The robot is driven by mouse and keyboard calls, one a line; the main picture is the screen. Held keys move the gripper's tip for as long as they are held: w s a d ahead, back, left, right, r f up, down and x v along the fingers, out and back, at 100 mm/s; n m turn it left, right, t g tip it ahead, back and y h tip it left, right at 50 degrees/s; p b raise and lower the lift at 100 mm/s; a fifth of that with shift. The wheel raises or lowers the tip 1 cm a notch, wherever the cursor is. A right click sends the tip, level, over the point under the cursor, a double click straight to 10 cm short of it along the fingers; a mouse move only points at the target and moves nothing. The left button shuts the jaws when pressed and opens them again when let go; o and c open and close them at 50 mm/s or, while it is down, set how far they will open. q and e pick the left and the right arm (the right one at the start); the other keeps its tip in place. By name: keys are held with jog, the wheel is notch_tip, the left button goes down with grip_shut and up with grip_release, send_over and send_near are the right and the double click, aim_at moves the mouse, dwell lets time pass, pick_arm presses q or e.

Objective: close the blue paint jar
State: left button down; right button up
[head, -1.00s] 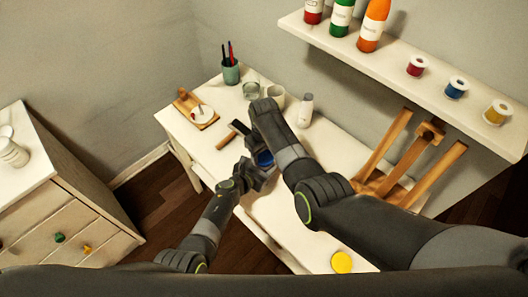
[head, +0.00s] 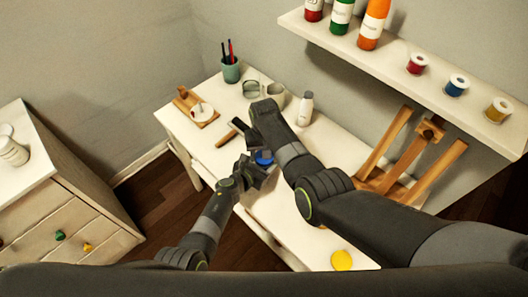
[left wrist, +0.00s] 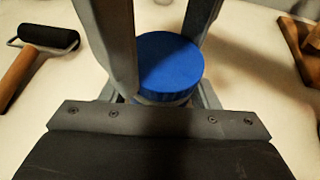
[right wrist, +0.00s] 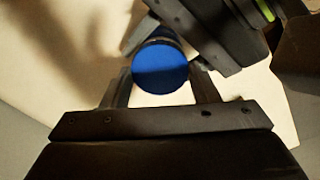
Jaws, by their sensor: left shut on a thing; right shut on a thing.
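The blue paint jar (left wrist: 165,97) stands between the fingers of my left gripper (left wrist: 165,45), which is shut on it. Its flat blue lid (left wrist: 170,62) sits at the jar's top in the left wrist view; I cannot tell whether it is fully seated. The lid also shows in the head view (head: 264,157) and as a round blue disc in the right wrist view (right wrist: 160,68). My right gripper (right wrist: 160,88) is shut at the lid, its fingers on either side. The jar's lower body is mostly hidden by the grippers.
A wooden easel (head: 395,150) stands right. A shelf (head: 385,52) is above.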

jog(key=m, duration=2.2)
jog(key=o, duration=0.8)
jog(key=shift+o, duration=0.8)
jog(key=shift+s, duration=0.15)
